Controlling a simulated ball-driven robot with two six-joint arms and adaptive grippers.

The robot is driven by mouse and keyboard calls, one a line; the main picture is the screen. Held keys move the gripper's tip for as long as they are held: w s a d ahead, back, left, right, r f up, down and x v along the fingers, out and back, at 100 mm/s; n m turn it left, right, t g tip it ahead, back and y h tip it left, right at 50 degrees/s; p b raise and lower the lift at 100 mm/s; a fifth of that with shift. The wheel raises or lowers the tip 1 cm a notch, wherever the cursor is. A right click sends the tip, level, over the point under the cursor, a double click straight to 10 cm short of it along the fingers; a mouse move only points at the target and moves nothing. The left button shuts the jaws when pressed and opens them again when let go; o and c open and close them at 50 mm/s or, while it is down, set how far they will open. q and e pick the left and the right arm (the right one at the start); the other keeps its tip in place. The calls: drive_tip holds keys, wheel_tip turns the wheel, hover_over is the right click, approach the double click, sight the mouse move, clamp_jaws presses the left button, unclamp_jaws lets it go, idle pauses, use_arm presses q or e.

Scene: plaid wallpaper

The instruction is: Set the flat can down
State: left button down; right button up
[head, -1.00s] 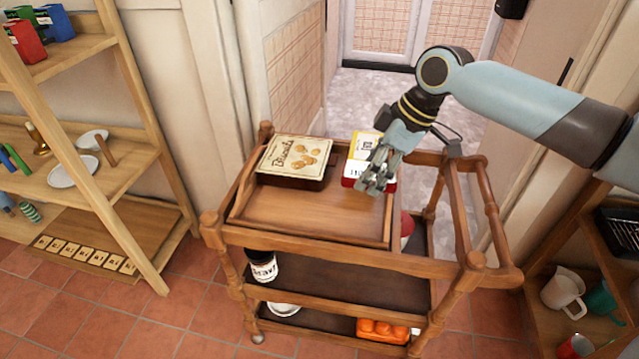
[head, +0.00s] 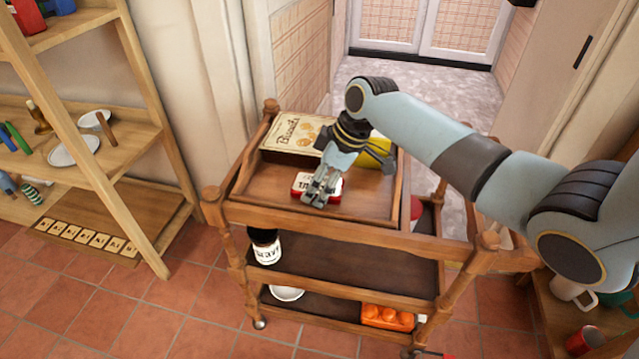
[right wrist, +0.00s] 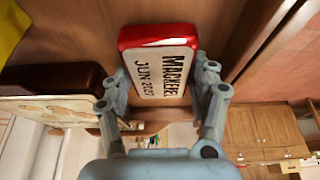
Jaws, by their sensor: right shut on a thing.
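The flat can (head: 302,181) is red with a pale label; in the right wrist view the can (right wrist: 160,72) reads "MACKEREL JUN 2027". My right gripper (head: 318,196) is shut on it, with a finger on each side of the can in the wrist view (right wrist: 163,95). The can is over the middle of the wooden tray top (head: 258,194) of the trolley. I cannot tell whether its underside touches the tray. The fingers hide part of the can in the head view. My left gripper is not in view.
A biscuit tin (head: 291,132) lies at the tray's back left. A yellow box (head: 376,152) stands at the back right, partly behind my arm. Raised wooden edges border the tray. The tray's front left is bare. A dark jar (head: 265,247) stands on the shelf below.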

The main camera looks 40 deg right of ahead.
drive_tip(key=shift+r, duration=0.1)
drive_tip(key=o, duration=1.3)
drive_tip(key=p+v, duration=0.3)
drive_tip(key=v, duration=0.9)
